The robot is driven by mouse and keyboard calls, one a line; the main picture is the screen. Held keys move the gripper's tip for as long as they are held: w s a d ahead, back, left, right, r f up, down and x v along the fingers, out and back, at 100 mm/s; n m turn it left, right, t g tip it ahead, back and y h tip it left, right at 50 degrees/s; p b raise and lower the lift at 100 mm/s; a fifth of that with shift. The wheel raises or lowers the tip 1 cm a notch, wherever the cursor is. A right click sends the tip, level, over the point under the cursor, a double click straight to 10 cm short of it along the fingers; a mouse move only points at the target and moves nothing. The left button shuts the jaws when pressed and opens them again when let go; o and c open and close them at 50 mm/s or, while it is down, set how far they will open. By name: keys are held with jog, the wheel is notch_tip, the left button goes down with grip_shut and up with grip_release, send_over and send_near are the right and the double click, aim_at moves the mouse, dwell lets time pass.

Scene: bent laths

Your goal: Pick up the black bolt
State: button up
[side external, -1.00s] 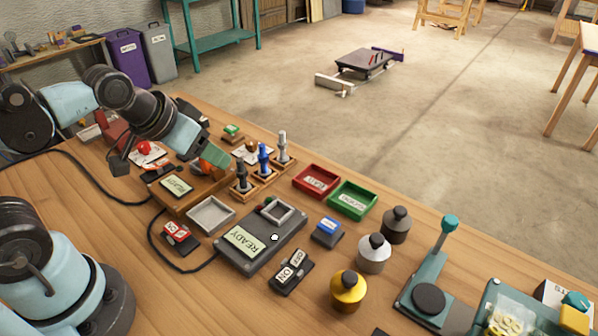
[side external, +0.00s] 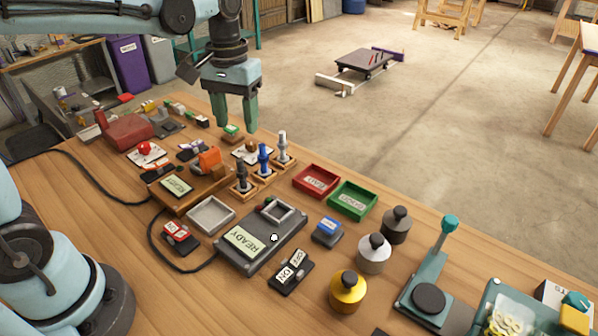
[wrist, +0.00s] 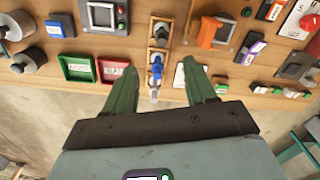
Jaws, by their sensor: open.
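The black bolt (side external: 241,175) stands upright in a wooden holder, beside a blue bolt (side external: 263,159) and a silver bolt (side external: 282,147) in the same row. In the wrist view the black bolt (wrist: 161,34) lies above the blue bolt (wrist: 157,68) and the silver bolt (wrist: 153,93). My gripper (side external: 234,124) points down with green fingers apart and nothing between them. In the side view it hangs behind and slightly left of the bolts. In the wrist view my gripper (wrist: 159,72) has the bolt row between its fingers, with the black bolt beyond the fingertips.
Red (side external: 316,181) and green (side external: 352,198) trays lie right of the bolts. A grey tray (side external: 210,215) and the READY scale (side external: 262,243) stand in front. Weights stand further right.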

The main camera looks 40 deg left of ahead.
aim_at(240, 160)
notch_tip(240, 160, down, 6)
jog(key=shift+r, duration=0.15)
jog(key=shift+s+a+f, duration=0.1)
jog(key=shift+s+f, duration=0.05)
jog(key=shift+f, duration=1.35)
jog(key=shift+s+f, duration=0.1)
jog(key=shift+f, duration=1.35)
jog(key=shift+c, duration=0.5)
grip_shut()
